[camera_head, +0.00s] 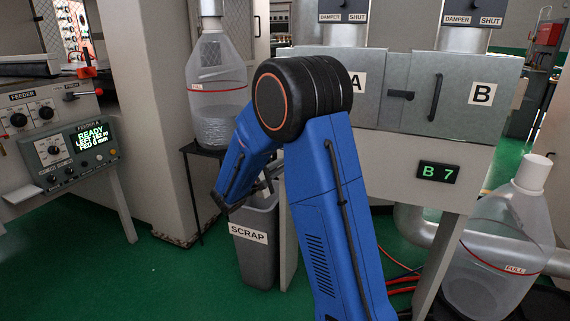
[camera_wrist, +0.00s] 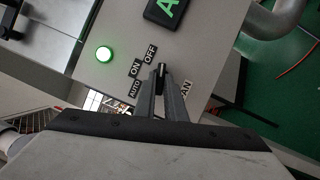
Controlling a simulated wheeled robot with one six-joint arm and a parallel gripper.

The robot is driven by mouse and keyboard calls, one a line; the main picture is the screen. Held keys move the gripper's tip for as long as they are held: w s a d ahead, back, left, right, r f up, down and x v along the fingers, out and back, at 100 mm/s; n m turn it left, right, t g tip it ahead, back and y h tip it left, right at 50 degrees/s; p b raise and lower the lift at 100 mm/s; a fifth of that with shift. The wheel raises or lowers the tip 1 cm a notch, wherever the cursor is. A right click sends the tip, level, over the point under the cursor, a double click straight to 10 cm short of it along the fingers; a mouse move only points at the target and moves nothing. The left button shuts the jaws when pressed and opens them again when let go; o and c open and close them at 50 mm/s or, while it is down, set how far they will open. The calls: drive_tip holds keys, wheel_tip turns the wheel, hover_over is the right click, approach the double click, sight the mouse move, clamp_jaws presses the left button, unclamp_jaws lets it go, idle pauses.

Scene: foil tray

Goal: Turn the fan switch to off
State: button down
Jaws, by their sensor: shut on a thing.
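The fan switch is a small dark knob (camera_wrist: 161,69) on a light grey panel in the wrist view. Labels AUTO, ON and OFF (camera_wrist: 150,54) fan around it, and a partly covered FAN label (camera_wrist: 186,88) lies to its right. My gripper (camera_wrist: 161,84) is shut on the knob, with its two fingers close together around it. The fingers hide most of the knob, so I cannot tell exactly which label it points to. In the head view my blue arm hides the switch.
A green lamp (camera_wrist: 104,54) glows near the labels, and a dark display (camera_wrist: 167,10) sits above. In the head view, cabinet doors A and B (camera_head: 436,93) are at right, a scrap bin (camera_head: 256,262) stands below my arm, and a feeder console (camera_head: 75,158) is at left.

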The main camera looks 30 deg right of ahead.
drive_tip(key=n, duration=0.2)
drive_tip(key=n+t, duration=0.1)
drive_tip(key=n, duration=0.1)
drive_tip(key=n+t+h, duration=0.1)
drive_tip(key=n, duration=0.1)
drive_tip(key=shift+s+f, duration=0.15)
drive_tip(key=shift+f, duration=0.15)
drive_tip(key=shift+n+t, duration=0.4)
drive_tip(key=c, duration=1.8)
unclamp_jaws()
drive_tip(key=v, duration=1.7)
drive_tip(key=shift+a+f, duration=0.15)
drive_tip(key=shift+f, duration=0.05)
